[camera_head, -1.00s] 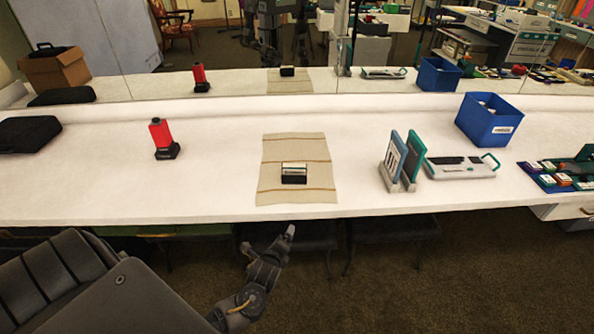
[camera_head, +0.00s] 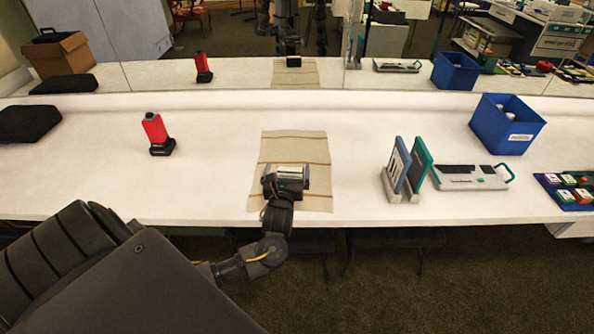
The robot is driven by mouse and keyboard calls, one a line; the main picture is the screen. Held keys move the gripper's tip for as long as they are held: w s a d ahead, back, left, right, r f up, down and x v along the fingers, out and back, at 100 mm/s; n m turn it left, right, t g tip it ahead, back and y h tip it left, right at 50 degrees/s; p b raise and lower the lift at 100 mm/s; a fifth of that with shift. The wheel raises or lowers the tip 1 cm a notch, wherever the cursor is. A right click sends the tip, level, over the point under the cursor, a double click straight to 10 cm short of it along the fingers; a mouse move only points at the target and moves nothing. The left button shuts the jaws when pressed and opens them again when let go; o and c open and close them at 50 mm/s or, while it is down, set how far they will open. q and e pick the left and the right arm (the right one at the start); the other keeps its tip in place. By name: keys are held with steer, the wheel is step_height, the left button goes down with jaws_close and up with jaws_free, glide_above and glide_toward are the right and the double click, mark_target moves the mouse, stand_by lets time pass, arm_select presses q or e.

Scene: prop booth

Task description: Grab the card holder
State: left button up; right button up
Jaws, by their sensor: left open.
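The card holder (camera_head: 291,168) sits on a beige striped cloth (camera_head: 318,148) near the front edge of the white table. Its pale top shows, and its lower part is hidden behind my left gripper. My left gripper (camera_head: 286,179) is open and over the cloth, right at the card holder, with its fingers to the left and right of it. I cannot tell whether the fingers touch it. My right gripper does not show.
A red and black object (camera_head: 155,132) stands to the left, with a black case (camera_head: 28,123) at the far left. Right of the cloth are upright panels (camera_head: 407,170), a grey-green device (camera_head: 468,177) and a blue bin (camera_head: 505,125). A mirror runs behind the table.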

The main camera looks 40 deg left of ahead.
mark_target(291, 170)
arm_select(q)
steer(key=f+b, duration=0.2)
steer(key=f, duration=0.1)
steer(key=shift+w+a+f, duration=0.1)
steer(key=shift+w+a, duration=0.05)
steer(key=shift+a, duration=0.05)
steer(key=f+b, duration=0.1)
steer(key=f, duration=0.2)
steer(key=shift+w, duration=0.2)
steer(key=shift+w+a+f, duration=0.2)
steer(key=shift+w+f, duration=0.1)
steer(key=shift+f, duration=0.3)
steer(key=shift+w, duration=0.15)
steer(key=shift+w+a, duration=0.15)
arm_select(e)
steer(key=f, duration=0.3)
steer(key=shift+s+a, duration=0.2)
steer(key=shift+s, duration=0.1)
arm_select(q)
steer(key=x, duration=0.6)
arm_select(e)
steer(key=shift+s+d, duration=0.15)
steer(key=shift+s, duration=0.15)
